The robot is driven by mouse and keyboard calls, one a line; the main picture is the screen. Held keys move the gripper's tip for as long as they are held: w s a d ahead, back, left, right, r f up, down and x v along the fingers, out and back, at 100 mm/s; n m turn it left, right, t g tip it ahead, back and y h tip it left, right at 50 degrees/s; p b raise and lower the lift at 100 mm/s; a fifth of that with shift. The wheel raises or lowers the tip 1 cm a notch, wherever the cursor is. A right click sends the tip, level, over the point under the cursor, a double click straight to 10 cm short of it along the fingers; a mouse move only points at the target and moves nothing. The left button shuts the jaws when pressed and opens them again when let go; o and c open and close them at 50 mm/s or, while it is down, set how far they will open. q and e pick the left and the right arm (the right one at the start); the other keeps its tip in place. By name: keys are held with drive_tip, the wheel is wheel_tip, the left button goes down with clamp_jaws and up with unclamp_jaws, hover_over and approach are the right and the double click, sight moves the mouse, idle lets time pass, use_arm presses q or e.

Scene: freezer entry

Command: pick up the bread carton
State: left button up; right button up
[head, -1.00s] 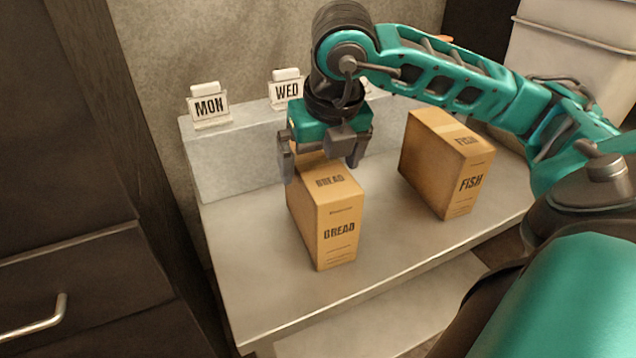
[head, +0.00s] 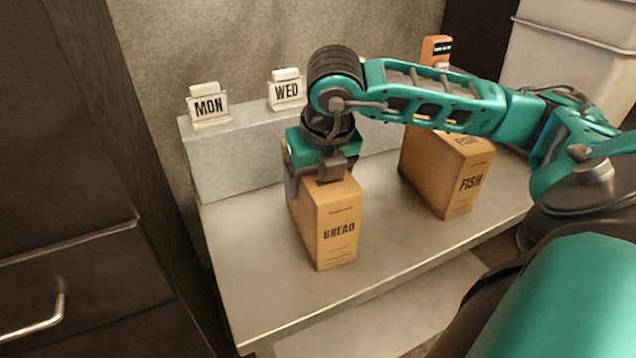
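The bread carton (head: 338,235) is a tan box marked BREAD, upright on the metal shelf in the head view. My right gripper (head: 322,180) has come down over the back part of its top. One finger shows against or close beside the carton's left side. The other finger is mostly hidden, so I cannot tell whether the grip is closed. The carton stands on the shelf. My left gripper is not in view.
A FISH carton (head: 470,182) stands to the right, partly behind my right arm. A grey ledge (head: 235,160) at the back holds a MON sign (head: 209,107) and a WED sign (head: 287,91). The metal shelf (head: 250,285) is clear at front left. A white bin (head: 570,60) is at back right.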

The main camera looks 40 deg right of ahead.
drive_tip(key=c, duration=1)
drive_tip(key=shift+c, duration=0.2)
drive_tip(key=shift+r, duration=0.2)
